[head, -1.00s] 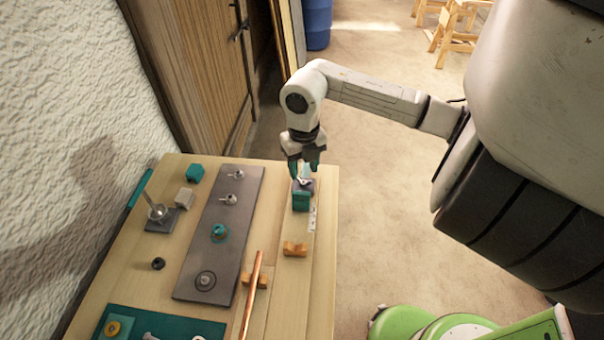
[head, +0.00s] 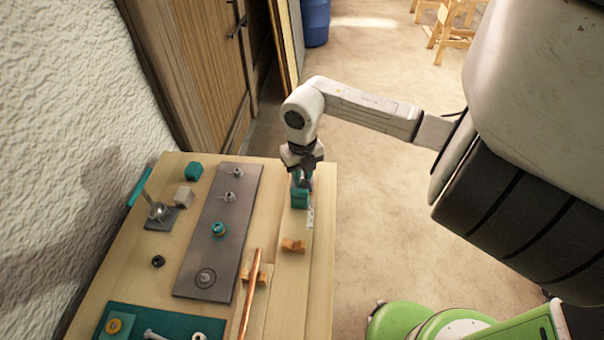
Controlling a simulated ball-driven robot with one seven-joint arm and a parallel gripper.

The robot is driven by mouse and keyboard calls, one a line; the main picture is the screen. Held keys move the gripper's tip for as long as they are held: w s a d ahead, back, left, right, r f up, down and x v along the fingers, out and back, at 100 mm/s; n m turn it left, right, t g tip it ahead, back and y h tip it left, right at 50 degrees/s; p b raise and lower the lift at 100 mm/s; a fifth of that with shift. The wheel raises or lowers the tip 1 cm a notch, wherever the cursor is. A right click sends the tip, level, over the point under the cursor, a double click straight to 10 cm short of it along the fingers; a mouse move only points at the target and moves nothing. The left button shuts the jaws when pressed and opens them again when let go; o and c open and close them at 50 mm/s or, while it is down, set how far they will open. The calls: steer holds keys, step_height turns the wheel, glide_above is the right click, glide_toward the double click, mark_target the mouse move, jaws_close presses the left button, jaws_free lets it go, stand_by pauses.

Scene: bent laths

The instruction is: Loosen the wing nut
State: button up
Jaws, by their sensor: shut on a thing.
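My gripper (head: 301,184) points down at the right side of the bench. It is shut on a small piece, apparently the wing nut, on top of a teal block (head: 300,201). The fingers hide the piece, so its angle and how far it is threaded cannot be seen. The block stands upright on the bench, close under the fingertips.
A grey plate (head: 195,268) left of my gripper carries several fittings, including a teal knob (head: 218,230). The wooden bench (head: 285,285) ends just right of the teal block.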

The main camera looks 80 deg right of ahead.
jaws_close()
stand_by(1.0)
steer(key=o, duration=0.6)
jaws_free()
steer(key=shift+r, duration=0.1)
step_height(320, 180, up, 11)
steer(key=b, duration=0.2)
steer(key=shift+c, duration=0.4)
